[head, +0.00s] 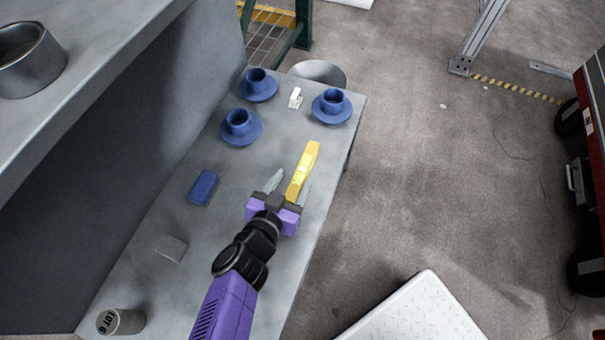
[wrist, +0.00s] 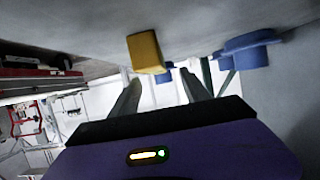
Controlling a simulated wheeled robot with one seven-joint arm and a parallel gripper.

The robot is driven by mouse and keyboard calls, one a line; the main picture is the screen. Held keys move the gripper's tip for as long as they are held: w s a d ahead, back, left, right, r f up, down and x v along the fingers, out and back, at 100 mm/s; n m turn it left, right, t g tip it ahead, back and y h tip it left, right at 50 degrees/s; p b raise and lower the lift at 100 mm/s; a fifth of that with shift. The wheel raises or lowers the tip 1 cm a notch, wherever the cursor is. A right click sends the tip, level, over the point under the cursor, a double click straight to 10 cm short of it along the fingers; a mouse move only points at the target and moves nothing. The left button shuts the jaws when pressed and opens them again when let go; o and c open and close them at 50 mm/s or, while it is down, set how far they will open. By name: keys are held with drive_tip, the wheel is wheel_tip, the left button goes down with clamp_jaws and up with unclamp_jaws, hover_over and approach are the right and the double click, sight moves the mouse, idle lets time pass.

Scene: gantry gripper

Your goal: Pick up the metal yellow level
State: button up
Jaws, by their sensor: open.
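The yellow level (head: 304,168) lies lengthwise on the grey bench near its right edge in the head view. In the wrist view the level (wrist: 146,52) shows its near end, with the picture turned so that the bench is at the top. My gripper (head: 288,184) is open, with its fingers pointing along the bench toward the level. In the head view the level's near end appears between or just over the fingers; I cannot tell whether they touch. In the wrist view the space between the fingertips (wrist: 160,85) holds nothing gripped.
Blue cup-shaped parts (head: 332,106) stand farther along the bench (head: 225,160), near a small white item (head: 295,98). A blue block (head: 203,187), a grey block (head: 171,248) and a grey cylinder (head: 122,321) lie to the left. A wall (head: 120,130) bounds the bench's left side.

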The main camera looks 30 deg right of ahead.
sight(301, 173)
drive_tip(key=b+x, duration=0.1)
drive_tip(key=x, duration=0.2)
drive_tip(key=b+x, duration=0.1)
drive_tip(key=x, duration=0.1)
drive_tip(key=shift+s+d+f+b, duration=0.15)
drive_tip(key=shift+d+f+b, duration=0.15)
drive_tip(key=shift+d+f, duration=0.15)
drive_tip(key=shift+w+d, duration=0.2)
drive_tip(key=shift+w, duration=0.05)
clamp_jaws()
